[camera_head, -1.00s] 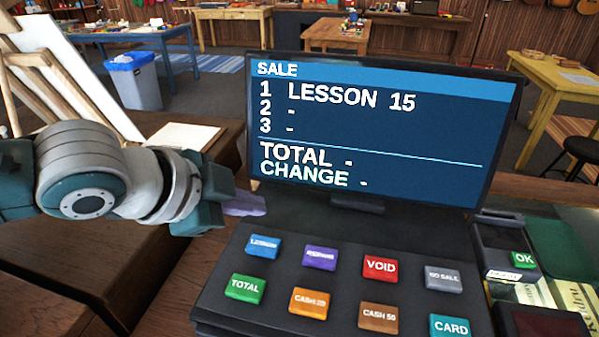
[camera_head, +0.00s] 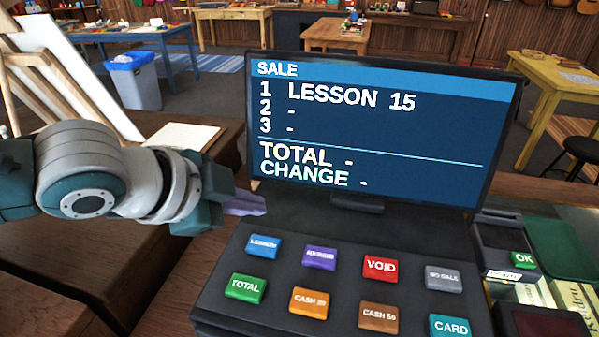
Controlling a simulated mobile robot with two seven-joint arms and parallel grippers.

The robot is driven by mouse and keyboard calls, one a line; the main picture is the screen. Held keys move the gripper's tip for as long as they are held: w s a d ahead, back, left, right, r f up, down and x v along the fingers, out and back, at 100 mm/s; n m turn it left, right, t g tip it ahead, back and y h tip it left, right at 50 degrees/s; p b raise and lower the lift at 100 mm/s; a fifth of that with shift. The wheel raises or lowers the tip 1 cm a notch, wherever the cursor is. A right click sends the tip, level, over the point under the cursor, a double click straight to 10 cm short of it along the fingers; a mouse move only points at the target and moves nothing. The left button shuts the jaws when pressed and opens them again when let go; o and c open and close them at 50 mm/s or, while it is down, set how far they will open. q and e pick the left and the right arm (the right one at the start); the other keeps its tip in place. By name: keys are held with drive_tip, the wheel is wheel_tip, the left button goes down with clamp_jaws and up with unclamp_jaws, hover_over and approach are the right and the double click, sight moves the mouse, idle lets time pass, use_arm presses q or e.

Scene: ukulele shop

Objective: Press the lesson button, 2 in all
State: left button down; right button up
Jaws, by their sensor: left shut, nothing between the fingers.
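The blue lesson button (camera_head: 263,246) is at the far left of the top row on the dark till keypad (camera_head: 345,245). My left gripper (camera_head: 246,204) is shut and empty. Its tips are up and to the left of the lesson button in the picture, apart from it. The till screen (camera_head: 380,130) reads SALE, with line 1 LESSON 15. Lines 2 and 3, TOTAL and CHANGE show only dashes. My right gripper is not in view.
Purple (camera_head: 320,258), red VOID (camera_head: 380,268) and grey NO SALE (camera_head: 443,279) buttons share the top row. Green TOTAL (camera_head: 246,288), orange, brown and teal CARD (camera_head: 450,326) buttons sit below. A card terminal (camera_head: 507,247) stands right of the till.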

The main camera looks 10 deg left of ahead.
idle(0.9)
use_arm(q)
drive_tip(key=m, duration=0.2)
drive_tip(key=shift+d+r+m, duration=0.3)
drive_tip(key=shift+r+m, duration=0.1)
wheel_tip(320, 180, up, 3)
drive_tip(key=m+p, duration=0.1)
drive_tip(key=m, duration=1.3)
drive_tip(key=shift+s+y+p, duration=0.1)
drive_tip(key=shift+y+p, duration=0.2)
drive_tip(key=shift+y, duration=0.1)
drive_tip(key=shift+f, duration=0.1)
drive_tip(key=b, duration=0.7)
hover_over(260, 250)
wheel_tip(260, 250, down, 6)
drive_tip(key=shift+f, duration=0.25)
wheel_tip(260, 250, down, 2)
drive_tip(key=shift+b, duration=0.9)
